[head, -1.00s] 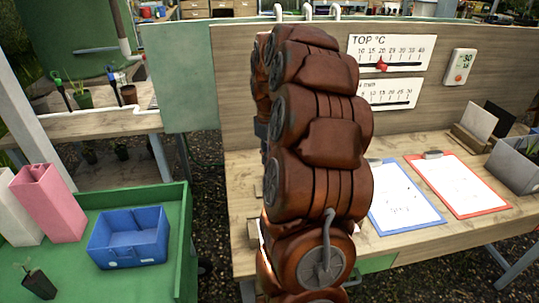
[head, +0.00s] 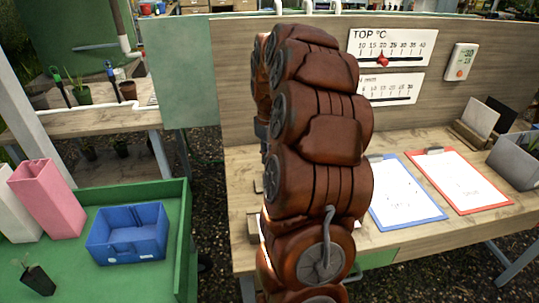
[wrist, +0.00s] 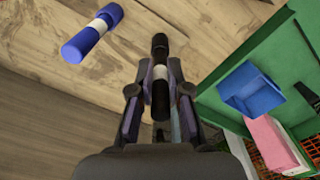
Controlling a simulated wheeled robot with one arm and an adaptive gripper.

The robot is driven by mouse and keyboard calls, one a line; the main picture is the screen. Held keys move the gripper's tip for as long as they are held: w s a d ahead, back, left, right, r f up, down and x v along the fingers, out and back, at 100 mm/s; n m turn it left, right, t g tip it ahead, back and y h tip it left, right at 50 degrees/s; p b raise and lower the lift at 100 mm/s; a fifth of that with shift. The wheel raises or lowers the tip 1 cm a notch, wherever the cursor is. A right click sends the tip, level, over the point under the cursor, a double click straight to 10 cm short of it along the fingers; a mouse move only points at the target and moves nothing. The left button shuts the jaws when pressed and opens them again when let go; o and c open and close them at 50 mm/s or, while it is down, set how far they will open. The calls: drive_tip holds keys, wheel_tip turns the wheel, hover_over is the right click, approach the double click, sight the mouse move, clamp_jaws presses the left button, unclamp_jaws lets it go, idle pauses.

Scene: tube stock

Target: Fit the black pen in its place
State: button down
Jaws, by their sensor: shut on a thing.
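In the wrist view my gripper (wrist: 160,90) is shut on the black pen (wrist: 159,47), a thick dark pen with a white band. The pen's dark end sticks out past the fingertips, and its lower part is partly hidden between the fingers. A blue pen (wrist: 83,42) with a white band lies apart from it on the wooden bench (wrist: 40,95). In the head view my arm hides the gripper, the pens and part of the bench. I cannot make out the black pen's place in either view.
A blue clipboard (head: 400,195) and a red clipboard (head: 462,180) lie on the bench, with a grey box (head: 515,160) at its right. A slider board (head: 400,48) hangs behind. A blue bin (head: 127,245) and pink container (head: 50,200) stand on the green table (head: 175,215) at left.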

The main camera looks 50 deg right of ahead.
drive_tip(key=shift+f+b, duration=0.5)
drive_tip(key=shift+f, duration=0.5)
drive_tip(key=c, duration=1)
unclamp_jaws()
drive_tip(key=shift+c, duration=0.2)
wheel_tip(320, 180, up, 12)
